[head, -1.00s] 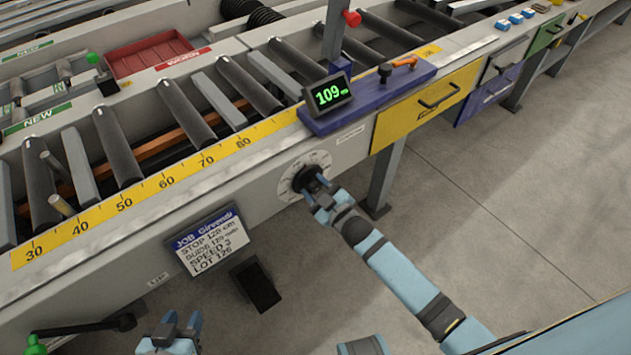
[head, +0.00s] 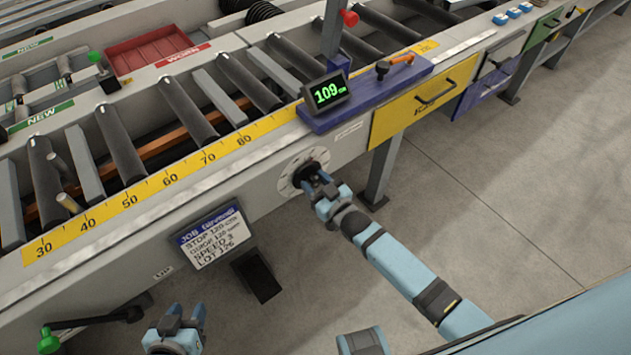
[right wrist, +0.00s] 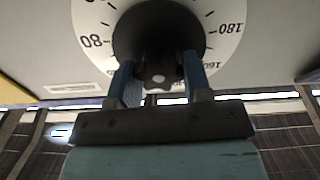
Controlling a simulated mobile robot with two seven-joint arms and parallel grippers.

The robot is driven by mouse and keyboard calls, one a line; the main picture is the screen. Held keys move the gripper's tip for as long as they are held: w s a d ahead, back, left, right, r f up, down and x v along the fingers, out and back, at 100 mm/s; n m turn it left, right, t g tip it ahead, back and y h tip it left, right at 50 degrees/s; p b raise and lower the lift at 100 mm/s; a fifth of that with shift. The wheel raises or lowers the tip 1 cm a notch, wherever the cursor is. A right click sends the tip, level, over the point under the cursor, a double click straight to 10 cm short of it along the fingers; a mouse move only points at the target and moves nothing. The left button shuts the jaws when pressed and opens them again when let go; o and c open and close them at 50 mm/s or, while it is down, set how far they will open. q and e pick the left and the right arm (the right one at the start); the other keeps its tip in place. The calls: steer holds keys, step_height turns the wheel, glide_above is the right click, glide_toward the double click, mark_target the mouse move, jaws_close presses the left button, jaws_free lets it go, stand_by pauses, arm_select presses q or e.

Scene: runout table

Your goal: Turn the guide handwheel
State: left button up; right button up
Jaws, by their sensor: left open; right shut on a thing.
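The guide handwheel (head: 308,173) is a dark round knob on a pale dial (head: 287,184) on the table's front side. In the right wrist view the black wheel (right wrist: 160,22) sits in front of the white dial, with numbers such as 80, 160 and 180 around it. My right gripper (head: 318,186) is shut on the handwheel; its two blue fingers (right wrist: 158,78) lie on either side of the hub. My left gripper (head: 187,318) is open and empty, low in front of the table. A display (head: 327,94) reads 109 in green.
A job card (head: 210,238) hangs on the front with stop, guide, speed and lot lines. A dark box (head: 256,275) is below it. A green-knobbed crank (head: 48,339) is at lower left. A yellow drawer (head: 424,101) is right of the handwheel. The floor at right is clear.

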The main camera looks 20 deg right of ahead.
steer(key=o, duration=0.9)
steer(key=p+v, duration=0.1)
steer(key=v, duration=1.2)
steer(key=shift+s+d+r, duration=0.1)
steer(key=shift+s, duration=0.3)
steer(key=shift+s, duration=0.1)
